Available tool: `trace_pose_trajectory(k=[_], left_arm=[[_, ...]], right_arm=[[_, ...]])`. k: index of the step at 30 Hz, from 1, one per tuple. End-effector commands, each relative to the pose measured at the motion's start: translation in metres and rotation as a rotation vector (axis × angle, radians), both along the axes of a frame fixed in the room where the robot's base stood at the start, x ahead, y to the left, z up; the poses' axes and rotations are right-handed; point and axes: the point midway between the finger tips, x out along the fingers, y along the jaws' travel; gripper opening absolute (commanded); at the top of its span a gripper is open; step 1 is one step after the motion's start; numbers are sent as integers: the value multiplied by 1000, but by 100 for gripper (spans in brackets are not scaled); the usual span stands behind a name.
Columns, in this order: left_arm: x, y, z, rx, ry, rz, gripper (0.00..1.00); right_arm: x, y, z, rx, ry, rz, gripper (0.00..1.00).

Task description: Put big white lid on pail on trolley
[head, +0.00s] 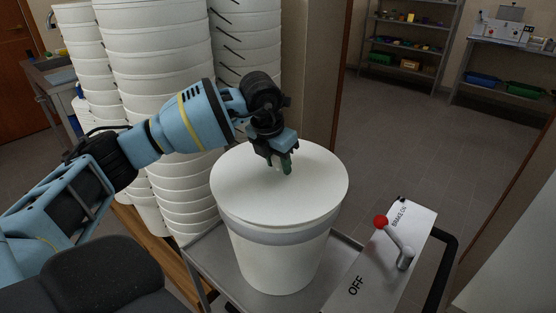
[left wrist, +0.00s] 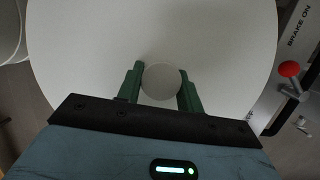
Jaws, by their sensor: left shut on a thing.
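The big white lid (head: 245,190) lies over the top of the white pail (head: 275,265) in the head view, roughly level. The pail stands on the grey metal trolley (head: 215,270). My left gripper (head: 287,168) points down at the lid's middle. In the left wrist view its green fingers (left wrist: 161,88) are shut on the lid's round knob (left wrist: 161,80), and the lid (left wrist: 100,40) fills most of the picture. The head view does not show clearly whether the lid's rim is seated all round. My right gripper is not in view.
Tall stacks of white pails (head: 155,50) stand close behind my left arm. A brake panel (head: 375,260) with a red-knobbed lever (head: 397,240) is right of the pail. Shelves (head: 410,45) and a bench stand at the back, beyond open floor.

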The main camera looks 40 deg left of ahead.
Motion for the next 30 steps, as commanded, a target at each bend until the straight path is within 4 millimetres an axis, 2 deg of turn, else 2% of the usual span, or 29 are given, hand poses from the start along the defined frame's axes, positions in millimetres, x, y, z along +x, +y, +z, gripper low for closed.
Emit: trace_pose_trajectory(k=[13, 30], left_arm=[[0, 0, -7, 0, -2, 0, 8], [0, 0, -7, 0, -2, 0, 8]], right_arm=[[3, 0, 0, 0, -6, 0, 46], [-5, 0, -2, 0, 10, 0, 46]])
